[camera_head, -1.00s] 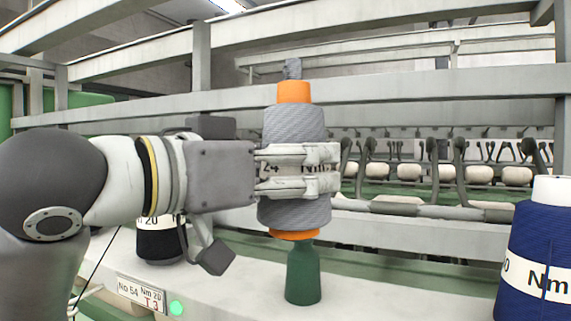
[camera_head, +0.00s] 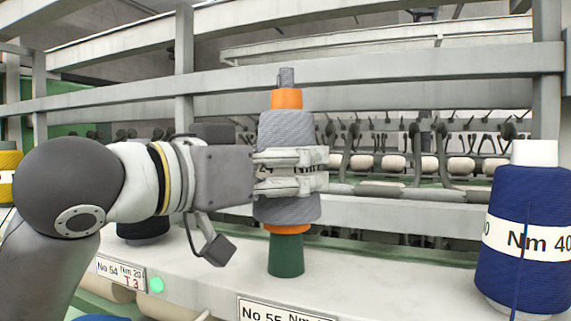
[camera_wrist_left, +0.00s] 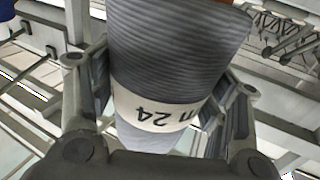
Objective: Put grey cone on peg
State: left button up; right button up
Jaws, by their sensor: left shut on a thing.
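The grey cone (camera_head: 286,210) is upright, with an orange tube showing at its top and bottom and a white band behind the fingers. My left gripper (camera_head: 318,170) is shut around its middle from the left. The green peg base (camera_head: 286,257) is directly below the cone, and the cone's orange bottom rim appears to meet it; I cannot tell if it rests there. A grey tip (camera_head: 287,77) sticks out of the tube's top. In the left wrist view the grey cone (camera_wrist_left: 175,50) fills the space between the fingers (camera_wrist_left: 160,100). My right gripper is not in view.
A blue cone (camera_head: 522,268) marked Nm 40 stands at right. A black cone (camera_head: 143,230) stands behind my arm, and a yellow one (camera_head: 8,165) is at far left. Label plates (camera_head: 121,272) line the ledge (camera_head: 345,280). Rails (camera_head: 400,68) cross behind.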

pick_arm(q)
jog(key=shift+f+b, duration=0.85)
jog(key=shift+f, duration=0.4)
jog(key=shift+f+b, duration=0.95)
jog(key=shift+f, duration=0.4)
jog(key=o, duration=1.2)
jog(key=shift+o, duration=1)
jog(key=shift+f, duration=0.1)
